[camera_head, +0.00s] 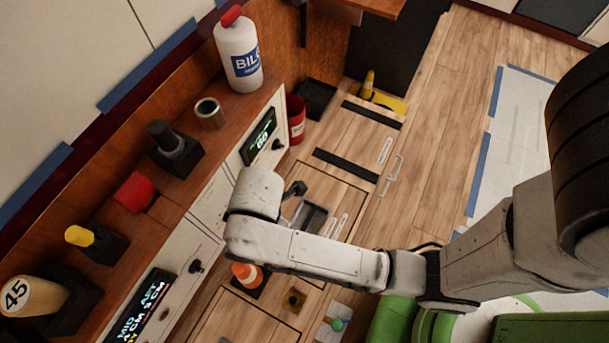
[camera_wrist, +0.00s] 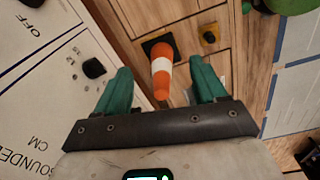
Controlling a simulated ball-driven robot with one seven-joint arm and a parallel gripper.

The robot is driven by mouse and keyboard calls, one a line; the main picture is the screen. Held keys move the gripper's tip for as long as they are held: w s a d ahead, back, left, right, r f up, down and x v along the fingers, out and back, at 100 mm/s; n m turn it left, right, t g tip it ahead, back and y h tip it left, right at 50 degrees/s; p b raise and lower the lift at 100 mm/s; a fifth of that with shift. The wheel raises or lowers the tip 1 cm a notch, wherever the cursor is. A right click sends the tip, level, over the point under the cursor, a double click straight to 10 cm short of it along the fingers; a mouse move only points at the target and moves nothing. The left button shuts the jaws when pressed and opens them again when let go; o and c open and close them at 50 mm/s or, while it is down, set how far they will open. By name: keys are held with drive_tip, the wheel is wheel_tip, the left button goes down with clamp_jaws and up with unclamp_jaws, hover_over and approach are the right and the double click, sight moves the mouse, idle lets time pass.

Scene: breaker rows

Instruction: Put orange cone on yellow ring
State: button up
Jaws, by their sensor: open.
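The orange cone (camera_head: 246,273) with a white band stands on a dark square base on the wooden floor, partly below my arm in the head view. In the wrist view the orange cone (camera_wrist: 162,67) shows between my two green fingers, its tip toward the camera. My gripper (camera_wrist: 160,75) is open and empty, with the cone apart from both fingers.
A wooden counter with a white front panel (camera_head: 206,210) runs along the left, with knobs and displays. A white bottle (camera_head: 238,55) and a yellow-topped lever (camera_head: 80,236) stand on it. A red cup (camera_head: 296,118) and a yellow object (camera_head: 388,101) are farther back.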

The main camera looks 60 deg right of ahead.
drive_tip(key=s+d+r+m, duration=0.1)
drive_tip(key=s+d+m, duration=0.8)
drive_tip(key=m, duration=0.7)
drive_tip(key=d, duration=0.2)
drive_tip(key=shift+d+r+t+h, duration=0.3)
drive_tip(key=shift+a, duration=0.15)
